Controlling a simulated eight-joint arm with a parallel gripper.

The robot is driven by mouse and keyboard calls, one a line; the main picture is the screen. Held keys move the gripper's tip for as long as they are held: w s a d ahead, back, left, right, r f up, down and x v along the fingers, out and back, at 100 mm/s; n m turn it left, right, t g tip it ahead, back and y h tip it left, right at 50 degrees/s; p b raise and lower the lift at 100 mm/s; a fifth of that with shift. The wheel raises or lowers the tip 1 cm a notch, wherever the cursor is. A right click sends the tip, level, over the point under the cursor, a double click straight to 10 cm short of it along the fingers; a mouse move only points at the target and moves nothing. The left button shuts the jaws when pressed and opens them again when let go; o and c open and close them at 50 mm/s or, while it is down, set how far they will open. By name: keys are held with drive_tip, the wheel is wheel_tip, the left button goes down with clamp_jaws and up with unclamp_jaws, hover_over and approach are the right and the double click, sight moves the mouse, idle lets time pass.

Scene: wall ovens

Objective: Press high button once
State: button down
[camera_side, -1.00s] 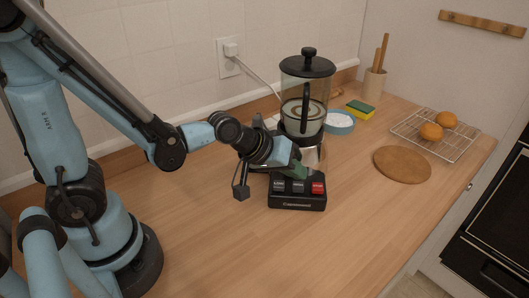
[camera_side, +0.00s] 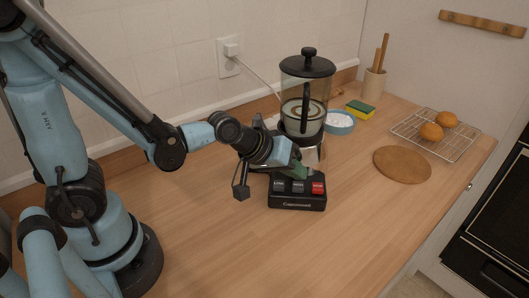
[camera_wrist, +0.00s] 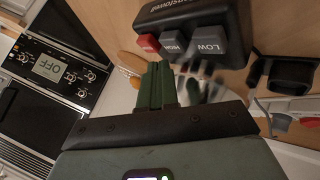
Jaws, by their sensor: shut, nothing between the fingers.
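The blender control base is a black box (camera_side: 297,202) with three buttons in a row. They are a grey LOW button (camera_wrist: 208,44), a grey HIGH button (camera_wrist: 173,45) in the middle and a red button (camera_wrist: 147,44). In the side view the HIGH button (camera_side: 298,187) sits between the other two. My gripper (camera_side: 299,172) is shut and empty, with its green fingers just behind and above the button row. In the wrist view the green fingertips (camera_wrist: 157,70) lie close to the HIGH and red buttons. I cannot tell whether they touch a button.
The glass blender jar (camera_side: 306,95) stands right behind the control base. A blue bowl (camera_side: 340,122), a sponge (camera_side: 360,109), a round board (camera_side: 402,165) and a rack with oranges (camera_side: 431,132) are to the right. The counter in front is clear.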

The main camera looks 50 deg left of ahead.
sight(294, 185)
drive_tip(key=shift+f, duration=0.15)
drive_tip(key=shift+f, duration=0.25)
drive_tip(key=shift+f, duration=0.5)
idle(0.9)
idle(0.4)
drive_tip(key=shift+r, duration=0.9)
drive_tip(key=shift+r, duration=2.55)
drive_tip(key=s+a+r+m+g+y, duration=0.1)
drive_tip(key=s+a+m+y, duration=0.1)
drive_tip(key=s+a+m, duration=0.3)
drive_tip(key=s+a, duration=0.2)
drive_tip(key=s, duration=0.1)
drive_tip(key=shift+a+r+g+y, duration=0.3)
drive_tip(key=shift+a+g+y, duration=0.05)
drive_tip(key=shift+g+y, duration=0.05)
